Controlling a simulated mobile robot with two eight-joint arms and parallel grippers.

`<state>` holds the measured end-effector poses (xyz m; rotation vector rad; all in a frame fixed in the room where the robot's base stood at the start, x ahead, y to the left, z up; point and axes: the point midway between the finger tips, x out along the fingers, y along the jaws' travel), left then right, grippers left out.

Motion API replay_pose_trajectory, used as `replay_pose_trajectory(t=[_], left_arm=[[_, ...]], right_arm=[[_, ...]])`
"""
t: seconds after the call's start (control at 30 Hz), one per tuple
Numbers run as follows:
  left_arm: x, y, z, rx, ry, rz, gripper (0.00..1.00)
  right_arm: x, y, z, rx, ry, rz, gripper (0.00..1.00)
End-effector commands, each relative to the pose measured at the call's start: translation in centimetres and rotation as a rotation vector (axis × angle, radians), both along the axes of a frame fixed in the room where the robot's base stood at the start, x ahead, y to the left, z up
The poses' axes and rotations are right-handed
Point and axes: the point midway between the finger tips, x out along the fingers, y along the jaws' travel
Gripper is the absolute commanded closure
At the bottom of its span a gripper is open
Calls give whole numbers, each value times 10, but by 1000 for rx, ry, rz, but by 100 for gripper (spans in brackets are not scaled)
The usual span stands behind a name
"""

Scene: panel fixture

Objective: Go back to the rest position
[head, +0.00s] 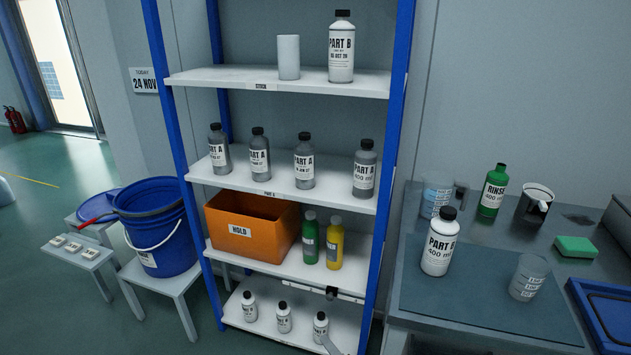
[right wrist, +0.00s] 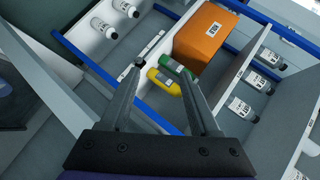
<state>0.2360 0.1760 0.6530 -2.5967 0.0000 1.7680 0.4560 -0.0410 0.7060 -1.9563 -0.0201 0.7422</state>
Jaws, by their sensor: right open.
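My right gripper (right wrist: 162,68) is open in the right wrist view, its two grey fingers spread with nothing held between them. Beyond the fingertips are a green bottle (right wrist: 178,68) and a yellow bottle (right wrist: 163,81). In the head view only small parts that look like its fingertips show at the lower shelf's front edge. Whether they touch the shelf is unclear. My left gripper is in neither view.
The blue-framed shelf (head: 280,83) holds grey PART A bottles, an orange HOLD bin (head: 250,228) and small white bottles. The bench (head: 470,300) at right carries a PART B bottle (head: 440,242), a RINSE bottle (head: 493,190) and beakers. A blue bucket (head: 165,230) stands left.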

Motion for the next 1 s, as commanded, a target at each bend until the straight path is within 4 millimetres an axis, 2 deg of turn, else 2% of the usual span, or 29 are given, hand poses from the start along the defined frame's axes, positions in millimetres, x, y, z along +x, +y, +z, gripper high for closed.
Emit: replay_pose_trajectory(t=[0.03, 0.2, 0.4, 0.57, 0.6, 0.87, 1.0], left_arm=[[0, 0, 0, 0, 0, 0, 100], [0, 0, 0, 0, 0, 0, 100], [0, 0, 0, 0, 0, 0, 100], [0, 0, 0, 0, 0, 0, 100], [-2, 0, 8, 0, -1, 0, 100], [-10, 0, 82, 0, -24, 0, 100], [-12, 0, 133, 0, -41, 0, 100]], right_arm=[[-22, -16, -3, -113, 33, 50, 38], [-96, -63, -22, -468, 163, 249, 38], [-168, -107, -41, -731, 310, 439, 38], [-221, -136, -53, -881, 425, 574, 38], [-226, -138, -45, -894, 434, 588, 38], [-231, -136, 29, -892, 407, 572, 38], [-233, -136, 80, -896, 390, 563, 38]])
